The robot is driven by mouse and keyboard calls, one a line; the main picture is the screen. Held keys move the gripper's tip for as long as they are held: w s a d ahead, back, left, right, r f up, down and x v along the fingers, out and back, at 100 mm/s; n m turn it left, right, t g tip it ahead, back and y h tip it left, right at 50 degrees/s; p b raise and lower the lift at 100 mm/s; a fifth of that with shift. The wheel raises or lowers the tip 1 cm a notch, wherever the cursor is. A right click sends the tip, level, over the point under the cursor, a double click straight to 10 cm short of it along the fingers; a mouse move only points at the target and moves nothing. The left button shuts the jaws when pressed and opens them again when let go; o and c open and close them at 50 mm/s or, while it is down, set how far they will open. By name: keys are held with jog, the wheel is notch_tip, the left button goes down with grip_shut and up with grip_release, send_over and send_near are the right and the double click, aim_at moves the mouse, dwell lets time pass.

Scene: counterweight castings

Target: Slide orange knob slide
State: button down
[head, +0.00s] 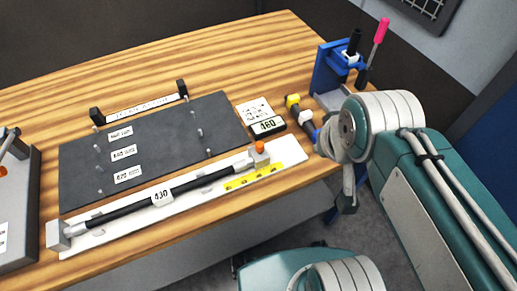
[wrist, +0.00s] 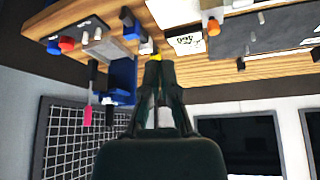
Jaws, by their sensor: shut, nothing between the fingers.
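The orange knob (head: 259,147) sits on a small grey block at the right end of a white rail strip (head: 289,151). A black rod (head: 205,182) labelled 430 runs along the strip from that block to a grey end block (head: 57,236) at the left. In the wrist view, where the scene looks upside down, the orange knob (wrist: 213,27) is up and right of my gripper (wrist: 155,62). My gripper's two fingers are together and empty, apart from the knob. In the head view the fingers cannot be made out clearly beside my arm.
A dark panel (head: 150,145) with pins lies behind the rail. A block labelled 460 (head: 268,126) and a yellow-capped tool (head: 292,101) lie right of it. A blue stand (head: 330,70) holds a pink-handled tool (head: 381,30). The wooden table (head: 230,60) is clear at the back.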

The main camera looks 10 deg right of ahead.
dwell(0.4)
jog(key=c, duration=0.8)
grip_release()
jog(key=shift+c, duration=0.2)
jog(key=o, duration=0.4)
jog(key=shift+w+a, duration=0.15)
jog(key=shift+w, duration=0.1)
jog(key=shift+c, duration=0.2)
jog(key=g, duration=0.6)
send_near(260, 144)
jog(key=shift+s+a+n, duration=0.1)
jog(key=shift+n, duration=0.2)
notch_tip(260, 144, down, 11)
jog(key=shift+r, duration=0.1)
jog(key=c, duration=0.9)
grip_shut()
